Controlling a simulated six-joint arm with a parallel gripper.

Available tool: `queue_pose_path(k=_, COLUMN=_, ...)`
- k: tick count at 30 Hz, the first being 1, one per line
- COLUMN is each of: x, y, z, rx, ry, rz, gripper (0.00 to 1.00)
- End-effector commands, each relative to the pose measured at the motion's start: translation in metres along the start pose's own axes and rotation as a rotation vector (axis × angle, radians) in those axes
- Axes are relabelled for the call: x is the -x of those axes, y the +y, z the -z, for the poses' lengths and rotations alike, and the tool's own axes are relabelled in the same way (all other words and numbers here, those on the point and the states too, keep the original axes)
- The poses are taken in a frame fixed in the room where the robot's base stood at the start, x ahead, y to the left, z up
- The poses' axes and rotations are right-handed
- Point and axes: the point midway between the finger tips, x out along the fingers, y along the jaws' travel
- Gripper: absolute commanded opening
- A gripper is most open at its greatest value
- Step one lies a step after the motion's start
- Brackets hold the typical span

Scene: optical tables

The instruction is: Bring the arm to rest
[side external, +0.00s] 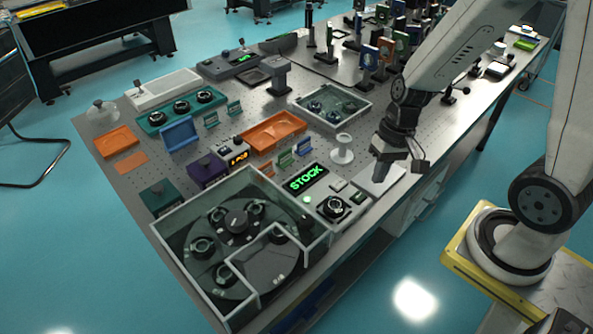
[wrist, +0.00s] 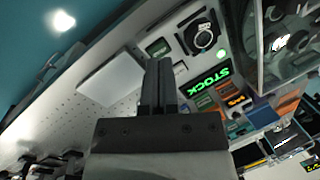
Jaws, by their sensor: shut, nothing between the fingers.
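My gripper (side external: 378,178) hangs from my arm over the right edge of the optical table (side external: 262,100) in the side external view, pointing down. Its fingers are shut with nothing between them. In the wrist view, the two dark fingers of my gripper (wrist: 158,62) lie side by side. A pale flat plate (side external: 382,182) lies below and beside the fingertips, and it also shows left of the fingers in the wrist view (wrist: 110,78). I cannot tell the exact gap between fingertips and table.
A lit STOCK sign (side external: 306,178), a dial unit (side external: 333,207) and a white spool-shaped stand (side external: 342,150) are close to my gripper. A clear-walled carousel box (side external: 176,236) fills the near corner. Upright optics mounts (side external: 368,55) crowd the far end.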

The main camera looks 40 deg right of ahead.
Motion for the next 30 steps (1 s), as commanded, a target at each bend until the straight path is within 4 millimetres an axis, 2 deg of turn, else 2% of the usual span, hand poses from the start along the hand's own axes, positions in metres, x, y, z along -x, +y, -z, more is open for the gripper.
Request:
queue_pose_path(k=6, x=0.015, y=-0.010, z=0.006, rx=0.254, ry=0.149, rz=-0.123, gripper=0.00)
queue_pose_path(k=12, x=0.026, y=-0.021, z=0.012, rx=0.406, ry=0.249, rz=-0.172, gripper=0.00)
queue_pose_path(k=30, x=0.029, y=-0.024, z=0.013, rx=0.450, ry=0.277, rz=-0.185, gripper=0.00)
